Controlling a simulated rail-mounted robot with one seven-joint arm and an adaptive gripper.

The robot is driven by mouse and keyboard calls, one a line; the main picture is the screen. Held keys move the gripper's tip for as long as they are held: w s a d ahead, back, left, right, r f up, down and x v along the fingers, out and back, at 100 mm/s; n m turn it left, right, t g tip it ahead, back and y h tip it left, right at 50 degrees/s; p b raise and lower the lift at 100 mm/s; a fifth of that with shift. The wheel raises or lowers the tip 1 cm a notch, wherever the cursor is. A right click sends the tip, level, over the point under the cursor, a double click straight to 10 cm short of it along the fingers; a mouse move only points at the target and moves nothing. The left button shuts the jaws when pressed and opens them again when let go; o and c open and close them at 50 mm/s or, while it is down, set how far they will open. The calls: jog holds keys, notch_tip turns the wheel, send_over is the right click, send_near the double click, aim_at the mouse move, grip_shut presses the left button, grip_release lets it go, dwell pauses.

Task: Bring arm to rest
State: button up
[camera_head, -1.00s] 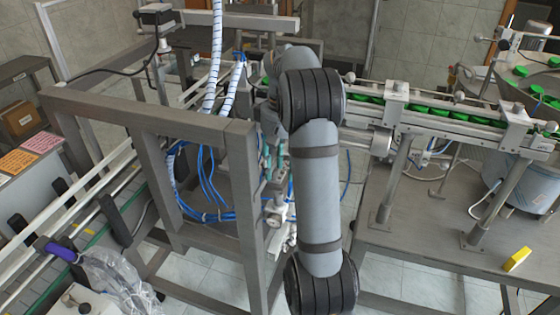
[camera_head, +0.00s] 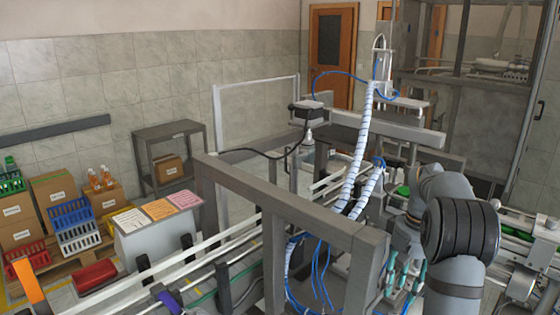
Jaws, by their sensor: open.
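My arm (camera_head: 455,235) stands at the right of the head view, its grey links and black joint ring in front of the cap conveyor. My gripper (camera_head: 402,285) hangs downward just left of the arm, beside the grey machine frame. Its two teal fingers are apart, with nothing seen between them. The fingertips are small and partly lost against the frame and hoses behind.
The grey frame (camera_head: 290,204) with blue hoses stands close left of my gripper. The cap conveyor (camera_head: 528,222) runs behind the arm at right. A panel with coloured sheets (camera_head: 160,240) and crates (camera_head: 75,225) are farther left.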

aim_at(393, 313)
jog(key=f, duration=0.9)
jog(key=shift+a, duration=0.2)
jog(key=shift+f, duration=0.3)
jog(key=shift+w+r+n+p, duration=0.1)
jog(key=shift+r+n+p, duration=0.1)
jog(key=shift+n+p, duration=0.4)
jog(key=shift+r, duration=0.45)
